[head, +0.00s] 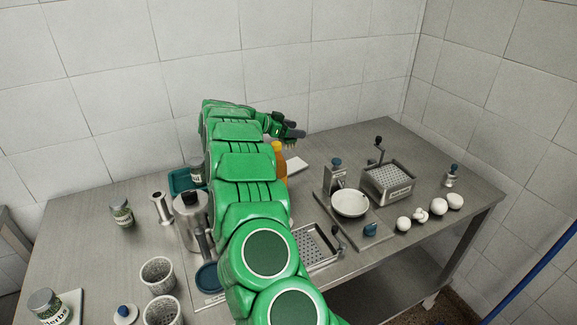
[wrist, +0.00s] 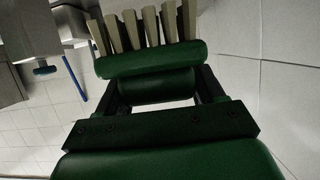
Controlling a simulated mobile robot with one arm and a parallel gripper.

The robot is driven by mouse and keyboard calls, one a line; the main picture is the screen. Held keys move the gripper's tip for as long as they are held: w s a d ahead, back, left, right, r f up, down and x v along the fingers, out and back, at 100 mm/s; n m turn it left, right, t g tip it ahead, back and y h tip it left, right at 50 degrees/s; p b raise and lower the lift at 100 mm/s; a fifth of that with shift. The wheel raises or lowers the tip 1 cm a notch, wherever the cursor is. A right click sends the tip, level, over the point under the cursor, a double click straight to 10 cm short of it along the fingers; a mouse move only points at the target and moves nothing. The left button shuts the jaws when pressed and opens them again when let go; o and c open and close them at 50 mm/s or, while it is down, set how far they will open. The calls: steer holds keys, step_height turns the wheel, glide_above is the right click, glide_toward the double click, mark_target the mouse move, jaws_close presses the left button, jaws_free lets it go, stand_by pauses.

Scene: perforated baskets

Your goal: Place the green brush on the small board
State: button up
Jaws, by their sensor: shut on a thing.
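The green brush (wrist: 152,60) is held crosswise between the dark fingers of my gripper (wrist: 160,87) in the wrist view. Its pale bristle tufts point away from the gripper. In the head view my gripper (head: 288,131) is at the far end of my outstretched arm, raised above the back of the table. The brush is too small and dark there to make out clearly. A small pale board (head: 297,168) lies below and slightly right of the gripper, partly hidden by an orange bottle (head: 279,160) and my arm.
Perforated cups (head: 157,273), a jar (head: 122,214) and a metal pot (head: 190,216) stand on the left.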

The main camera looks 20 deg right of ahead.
steer(key=shift+d+f, duration=0.1)
steer(key=shift+f, duration=4.9)
steer(key=shift+f, duration=0.2)
steer(key=o, duration=1)
steer(key=shift+o, duration=0.2)
steer(key=shift+r, duration=0.1)
